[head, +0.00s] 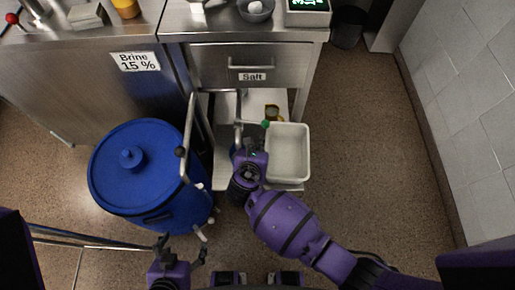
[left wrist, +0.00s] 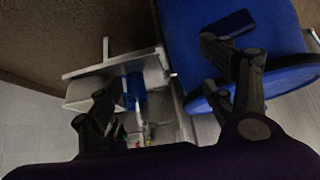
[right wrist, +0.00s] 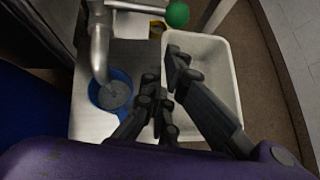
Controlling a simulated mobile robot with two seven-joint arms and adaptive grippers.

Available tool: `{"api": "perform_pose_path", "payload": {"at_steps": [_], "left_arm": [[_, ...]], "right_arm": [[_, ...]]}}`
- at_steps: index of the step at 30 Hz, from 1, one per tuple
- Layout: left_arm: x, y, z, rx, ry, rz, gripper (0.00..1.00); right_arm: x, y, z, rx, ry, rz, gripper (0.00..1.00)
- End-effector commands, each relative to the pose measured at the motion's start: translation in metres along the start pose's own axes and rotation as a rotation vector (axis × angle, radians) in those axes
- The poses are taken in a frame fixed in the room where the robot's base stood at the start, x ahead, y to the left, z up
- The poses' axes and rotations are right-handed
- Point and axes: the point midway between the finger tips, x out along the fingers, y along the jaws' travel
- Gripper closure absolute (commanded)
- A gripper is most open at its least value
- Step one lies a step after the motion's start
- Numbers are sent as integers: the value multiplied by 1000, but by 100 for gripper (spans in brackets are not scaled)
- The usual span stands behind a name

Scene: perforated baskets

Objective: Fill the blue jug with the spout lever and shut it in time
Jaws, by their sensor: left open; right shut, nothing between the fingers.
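The blue jug (right wrist: 112,92) stands on the pale shelf under the metal spout (right wrist: 100,45), whose outlet is over its mouth. Its inside looks grey; I cannot tell the liquid level. The jug also shows in the left wrist view (left wrist: 136,90), and my right arm mostly hides it in the head view. The spout lever's green ball knob (right wrist: 177,14) is beyond my right fingertips, apart from them; it also shows in the head view (head: 265,124). My right gripper (right wrist: 166,62) is shut and empty, right of the jug. My left gripper (head: 181,241) is open and empty, low before the drum.
A large blue lidded drum (head: 132,170) stands left of the shelf. A white tray (head: 305,153) sits right of the jug. The steel counter with a Salt drawer (head: 251,66) is behind.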

Motion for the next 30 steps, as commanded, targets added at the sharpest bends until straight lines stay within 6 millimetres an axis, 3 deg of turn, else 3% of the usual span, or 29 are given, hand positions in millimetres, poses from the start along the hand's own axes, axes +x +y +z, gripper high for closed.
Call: {"api": "perform_pose_path", "payload": {"at_steps": [5, 13, 21, 30], "left_arm": [[-4, 0, -9, -3, 10, -1, 25], [-30, -4, -62, -21, 85, -6, 25], [-34, 2, -51, -22, 52, 6, 25], [-34, 3, -48, -17, 47, 9, 25]], "right_arm": [[1, -3, 6, -21, -4, 21, 100], [17, -19, 32, -166, -18, 192, 100], [34, -27, 31, -212, -2, 256, 100], [35, -27, 28, -210, 0, 256, 100]]}}
